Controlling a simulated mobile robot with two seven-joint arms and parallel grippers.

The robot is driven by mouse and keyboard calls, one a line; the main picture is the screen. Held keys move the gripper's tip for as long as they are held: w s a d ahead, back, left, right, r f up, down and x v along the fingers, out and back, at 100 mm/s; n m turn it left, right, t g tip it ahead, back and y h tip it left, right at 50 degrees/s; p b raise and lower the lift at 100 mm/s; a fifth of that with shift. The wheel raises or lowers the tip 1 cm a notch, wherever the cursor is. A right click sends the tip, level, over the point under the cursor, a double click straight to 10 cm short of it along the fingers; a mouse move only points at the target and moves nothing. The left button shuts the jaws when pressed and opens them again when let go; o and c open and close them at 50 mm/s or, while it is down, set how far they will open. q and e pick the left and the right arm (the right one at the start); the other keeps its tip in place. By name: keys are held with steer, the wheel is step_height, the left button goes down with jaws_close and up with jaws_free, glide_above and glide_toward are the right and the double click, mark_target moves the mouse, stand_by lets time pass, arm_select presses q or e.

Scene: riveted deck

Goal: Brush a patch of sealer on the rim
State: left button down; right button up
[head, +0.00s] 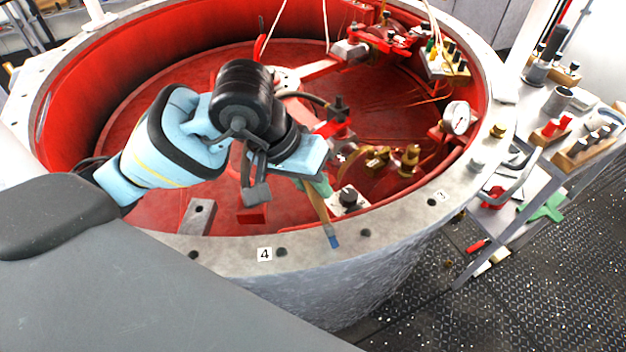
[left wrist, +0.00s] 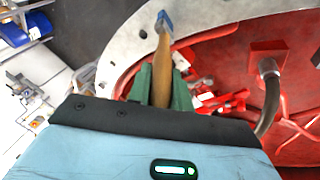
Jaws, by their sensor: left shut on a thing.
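My left gripper (head: 316,184) reaches in over the red inside of the round vessel, from the left. It is shut on a brush (head: 321,211) with a wooden handle and a blue tip. In the left wrist view the brush (left wrist: 162,62) stands out from between the green fingers (left wrist: 160,88). The blue tip shows over the near part of the rim (left wrist: 130,42), between those plates. I cannot tell whether it touches the metal. My right gripper is not in view.
A pressure gauge (head: 457,118) and brass fittings (head: 377,158) stand inside the vessel at the right. A small block with a black knob (head: 348,198) lies close to the brush. A cart (head: 552,165) with tools stands at the right, on dark riveted deck.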

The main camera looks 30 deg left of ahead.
arm_select(q)
steer(key=w+d, duration=0.2)
steer(key=shift+w+d+r+b, duration=0.1)
steer(key=shift+w+d+b, duration=0.1)
steer(key=shift+w+b, duration=0.1)
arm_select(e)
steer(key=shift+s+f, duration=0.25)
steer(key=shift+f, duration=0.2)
